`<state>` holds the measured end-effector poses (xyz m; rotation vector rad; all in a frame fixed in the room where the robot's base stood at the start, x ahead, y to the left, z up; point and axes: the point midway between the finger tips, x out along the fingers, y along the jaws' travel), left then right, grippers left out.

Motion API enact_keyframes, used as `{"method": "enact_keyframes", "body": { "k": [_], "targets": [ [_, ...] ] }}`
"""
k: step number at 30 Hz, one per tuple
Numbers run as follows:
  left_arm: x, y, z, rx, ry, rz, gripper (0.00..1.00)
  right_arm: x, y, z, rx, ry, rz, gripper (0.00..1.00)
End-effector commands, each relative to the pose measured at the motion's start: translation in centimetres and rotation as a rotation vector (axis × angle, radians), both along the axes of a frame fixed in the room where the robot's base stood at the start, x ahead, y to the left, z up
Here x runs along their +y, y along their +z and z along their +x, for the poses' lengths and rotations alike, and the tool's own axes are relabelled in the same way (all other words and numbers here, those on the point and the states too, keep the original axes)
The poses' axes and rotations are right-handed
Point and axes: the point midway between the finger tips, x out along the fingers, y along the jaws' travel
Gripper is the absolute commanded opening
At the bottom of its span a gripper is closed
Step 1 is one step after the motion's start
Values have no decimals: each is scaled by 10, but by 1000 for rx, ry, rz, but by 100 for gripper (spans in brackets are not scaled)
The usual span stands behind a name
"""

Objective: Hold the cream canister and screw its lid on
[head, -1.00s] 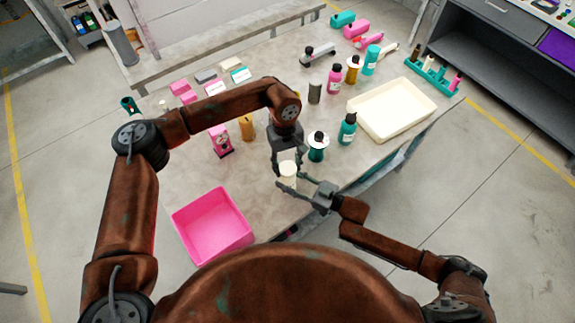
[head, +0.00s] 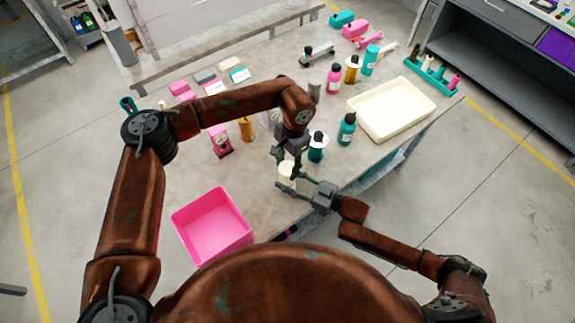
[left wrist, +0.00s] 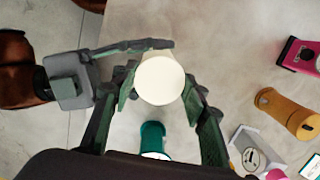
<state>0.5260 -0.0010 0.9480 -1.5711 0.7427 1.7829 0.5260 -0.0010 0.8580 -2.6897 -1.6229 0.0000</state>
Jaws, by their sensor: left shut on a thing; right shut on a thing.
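The cream canister (head: 287,177) stands upright near the front edge of the table, in the middle of the head view. My right gripper (head: 299,181) reaches in from the right and is shut around its body. My left gripper (head: 288,160) points down from above and is shut on the lid. In the left wrist view the lid (left wrist: 160,81) is a round cream disc between my left fingers (left wrist: 160,95), and a right gripper finger lies behind it. The lid hides most of the body, so I cannot tell how far it is seated.
A pink bin (head: 212,226) is at the front left, a cream tray (head: 392,107) at the right. A pink dispenser (head: 220,141) and an orange bottle (head: 246,130) stand left.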

Motion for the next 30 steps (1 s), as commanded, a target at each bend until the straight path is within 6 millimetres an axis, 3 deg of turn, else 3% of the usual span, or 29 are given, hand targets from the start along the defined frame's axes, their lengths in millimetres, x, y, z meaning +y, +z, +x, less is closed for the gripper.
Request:
{"method": "enact_keyframes", "body": {
  "k": [8,17,30],
  "targets": [
    [0,1,1,-2,2,-2,58,1,-1,-1,1,2,0,0],
    [0,1,0,-1,3,-2,59,0,-1,-1,1,0,0,0],
    [0,45,0,0,3,-1,59,0,-1,0,2,0,-1,0]
  ]
}}
